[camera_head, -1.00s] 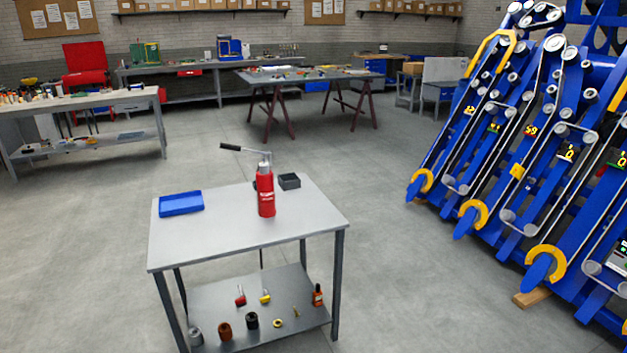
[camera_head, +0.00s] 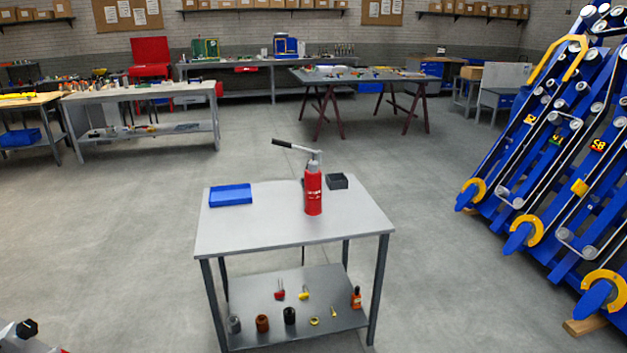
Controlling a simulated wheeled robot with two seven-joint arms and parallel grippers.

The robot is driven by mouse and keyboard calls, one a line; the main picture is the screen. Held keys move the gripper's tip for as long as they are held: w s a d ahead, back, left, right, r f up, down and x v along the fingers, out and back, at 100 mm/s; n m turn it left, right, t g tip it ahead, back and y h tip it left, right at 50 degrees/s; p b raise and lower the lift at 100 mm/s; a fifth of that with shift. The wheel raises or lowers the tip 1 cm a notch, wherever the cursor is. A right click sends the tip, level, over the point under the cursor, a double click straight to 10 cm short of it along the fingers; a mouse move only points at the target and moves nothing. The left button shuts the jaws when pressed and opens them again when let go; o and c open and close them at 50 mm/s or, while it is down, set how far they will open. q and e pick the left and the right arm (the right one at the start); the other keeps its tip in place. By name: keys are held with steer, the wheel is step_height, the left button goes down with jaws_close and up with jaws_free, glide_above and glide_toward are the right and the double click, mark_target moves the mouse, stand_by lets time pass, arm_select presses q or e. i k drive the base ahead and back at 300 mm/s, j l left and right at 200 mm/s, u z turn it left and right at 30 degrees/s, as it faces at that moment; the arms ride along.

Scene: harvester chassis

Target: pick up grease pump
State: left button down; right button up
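The grease pump (camera_head: 313,192) is a red cylinder with a grey metal head and a lever with a black grip pointing left. It stands upright on the grey top of a small cart (camera_head: 285,228), right of the middle. Neither of my grippers can be made out in the head view. A grey and black piece shows at the bottom left corner, too cut off to tell what it is.
A blue tray (camera_head: 230,195) and a dark box (camera_head: 337,181) flank the pump. The cart's lower shelf (camera_head: 265,280) holds several small parts. A blue harvester chassis (camera_head: 560,150) stands at right. Workbenches (camera_head: 140,92) line the back. Open floor surrounds the cart.

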mark_target(312, 175)
steer(key=i+l, duration=0.3)
steer(key=i+l+u, duration=0.15)
steer(key=i+l, duration=0.15)
steer(key=l, duration=0.15)
steer(key=i+l, duration=0.3)
steer(key=i+l+u, duration=0.15)
steer(key=i+l, duration=0.15)
steer(key=l, duration=0.2)
steer(key=i+l, duration=0.25)
steer(key=l, duration=0.2)
steer(key=i+l+u, duration=0.1)
steer(key=i+l, duration=0.15)
steer(key=l, duration=0.2)
steer(key=i+l+u, duration=0.1)
steer(key=i+l, duration=0.15)
steer(key=l, duration=0.2)
steer(key=i+l, duration=0.25)
steer(key=l, duration=0.2)
steer(key=u, duration=0.05)
